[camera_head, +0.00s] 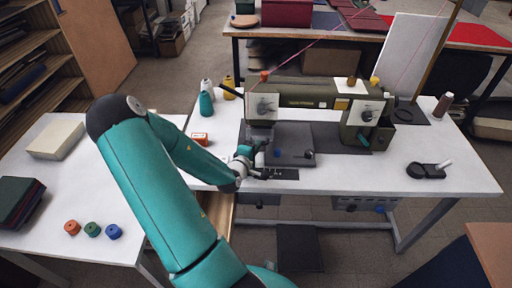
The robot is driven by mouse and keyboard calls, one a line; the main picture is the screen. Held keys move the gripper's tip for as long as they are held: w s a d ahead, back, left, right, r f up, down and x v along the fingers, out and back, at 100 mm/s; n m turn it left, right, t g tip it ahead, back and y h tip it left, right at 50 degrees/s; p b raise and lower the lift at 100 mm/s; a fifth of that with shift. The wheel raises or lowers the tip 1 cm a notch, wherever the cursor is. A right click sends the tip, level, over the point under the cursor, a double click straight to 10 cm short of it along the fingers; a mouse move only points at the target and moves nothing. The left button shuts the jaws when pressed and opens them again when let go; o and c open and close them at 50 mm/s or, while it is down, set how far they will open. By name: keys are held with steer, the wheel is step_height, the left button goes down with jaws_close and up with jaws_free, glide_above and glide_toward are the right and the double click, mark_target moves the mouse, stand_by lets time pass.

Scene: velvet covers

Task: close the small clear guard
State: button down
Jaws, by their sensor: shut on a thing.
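An olive-green sewing machine (305,93) stands on the white table, with its head (263,107) at the left end and a dark flat bed (292,146) below. My teal arm reaches in from the bottom of the picture. My gripper (258,172) is low at the left front edge of the bed, under the machine's head. It is shut on a small part there, too small and covered to make out clearly. I cannot pick out the small clear guard, which is see-through and partly behind my gripper.
Thread spools (206,104) stand left of the machine. A black holder (426,171) lies at the right. A side table (110,200) at left bears a pale box (57,139), dark books and small coloured spools.

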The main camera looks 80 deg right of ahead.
steer(key=shift+d, duration=0.1)
steer(key=c, duration=1.5)
jaws_free()
